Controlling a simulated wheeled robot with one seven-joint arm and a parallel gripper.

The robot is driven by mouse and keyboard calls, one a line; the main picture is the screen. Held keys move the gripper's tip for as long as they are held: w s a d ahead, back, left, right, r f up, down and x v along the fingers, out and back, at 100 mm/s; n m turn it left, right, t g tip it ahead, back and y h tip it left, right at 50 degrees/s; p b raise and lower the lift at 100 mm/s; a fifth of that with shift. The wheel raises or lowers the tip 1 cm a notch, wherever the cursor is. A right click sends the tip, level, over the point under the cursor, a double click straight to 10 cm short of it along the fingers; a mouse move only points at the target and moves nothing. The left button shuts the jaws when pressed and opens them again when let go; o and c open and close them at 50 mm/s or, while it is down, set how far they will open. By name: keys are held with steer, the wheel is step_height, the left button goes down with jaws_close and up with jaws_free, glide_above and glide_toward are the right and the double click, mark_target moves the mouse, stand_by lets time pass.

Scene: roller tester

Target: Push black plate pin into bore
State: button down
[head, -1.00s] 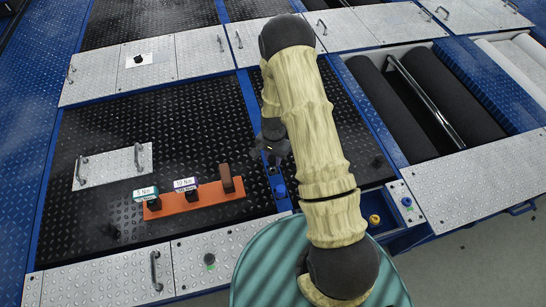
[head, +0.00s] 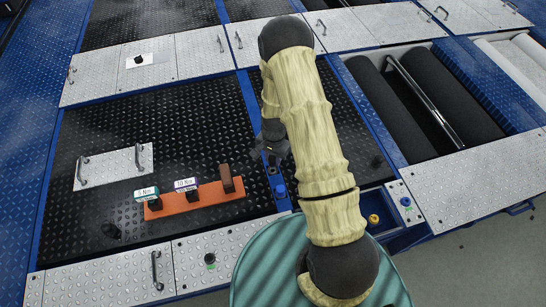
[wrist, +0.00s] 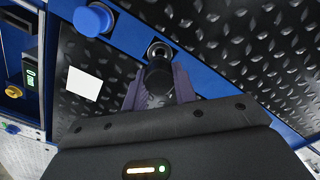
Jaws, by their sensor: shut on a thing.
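My gripper (wrist: 158,92) is shut on the black plate pin (wrist: 157,76), a dark round piece held between its two purplish fingers. The bore (wrist: 160,49), a metal-ringed dark hole in the blue rail (wrist: 132,38), shows just beyond the pin in the wrist view. The pin's lower end is hidden, and I cannot tell whether it touches the bore's rim. In the head view my gripper (head: 274,150) is over the blue rail, partly behind my arm, and the pin cannot be made out.
A blue knob (wrist: 94,18) stands on the rail near the bore; it also shows in the head view (head: 279,190). Black tread plates flank the rail. An orange holder (head: 208,200) with labelled black pieces and a brown block (head: 226,178) lies left. Rollers (head: 460,92) are right.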

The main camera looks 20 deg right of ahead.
steer(key=shift+f+b, duration=1.3)
steer(key=shift+f, duration=1)
steer(key=c, duration=1)
jaws_free()
steer(key=shift+c, duration=0.2)
step_height(320, 180, up, 17)
steer(key=p, duration=0.5)
steer(key=shift+w+d+r, duration=0.15)
steer(key=shift+r, duration=0.05)
